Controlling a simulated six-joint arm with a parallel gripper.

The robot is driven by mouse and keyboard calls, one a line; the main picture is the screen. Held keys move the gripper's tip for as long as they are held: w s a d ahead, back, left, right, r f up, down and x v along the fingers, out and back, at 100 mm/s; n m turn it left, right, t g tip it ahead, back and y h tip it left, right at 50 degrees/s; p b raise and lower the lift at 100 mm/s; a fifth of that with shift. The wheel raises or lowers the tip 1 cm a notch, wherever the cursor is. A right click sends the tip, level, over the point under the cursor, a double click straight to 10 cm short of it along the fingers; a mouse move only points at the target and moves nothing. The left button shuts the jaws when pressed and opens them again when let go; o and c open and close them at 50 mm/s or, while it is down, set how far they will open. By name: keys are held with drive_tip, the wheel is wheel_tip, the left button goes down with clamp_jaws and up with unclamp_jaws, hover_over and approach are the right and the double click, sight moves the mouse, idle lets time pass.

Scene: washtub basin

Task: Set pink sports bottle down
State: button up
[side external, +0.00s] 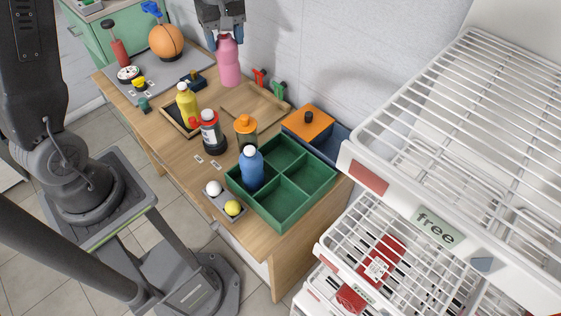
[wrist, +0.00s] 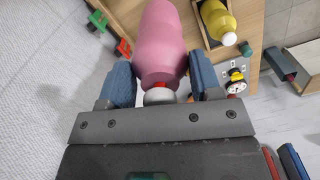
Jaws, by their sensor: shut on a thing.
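The pink sports bottle (side external: 229,66) hangs upright below my gripper (side external: 221,38) at the back of the wooden table, in the side view. Its base is near the table's back edge, behind the wooden tray; I cannot tell whether it touches the surface. In the wrist view, the pink bottle (wrist: 163,38) lies between the blue fingers of my gripper (wrist: 162,88), which is shut around its neck and grey cap.
A wooden tray (side external: 283,107) has an empty right part. The blue one is in a green divided crate (side external: 289,222). Red and green clamps (side external: 277,90) are right of the pink bottle.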

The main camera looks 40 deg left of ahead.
drive_tip(key=s+d+m, duration=0.4)
drive_tip(key=d+m, duration=0.1)
drive_tip(key=d, duration=0.5)
drive_tip(key=s+d+m, duration=0.3)
drive_tip(key=d+m, duration=0.2)
drive_tip(key=d, duration=0.4)
drive_tip(key=s+d+m, duration=0.4)
drive_tip(key=d+m, duration=0.1)
drive_tip(key=d, duration=0.5)
wheel_tip(320, 180, down, 16)
drive_tip(key=shift+w+a+n, duration=0.15)
drive_tip(key=shift+w+n, duration=0.1)
drive_tip(key=shift+n, duration=0.05)
drive_tip(key=shift+f, duration=0.15)
drive_tip(key=o, duration=1.5)
drive_tip(key=shift+o, duration=0.2)
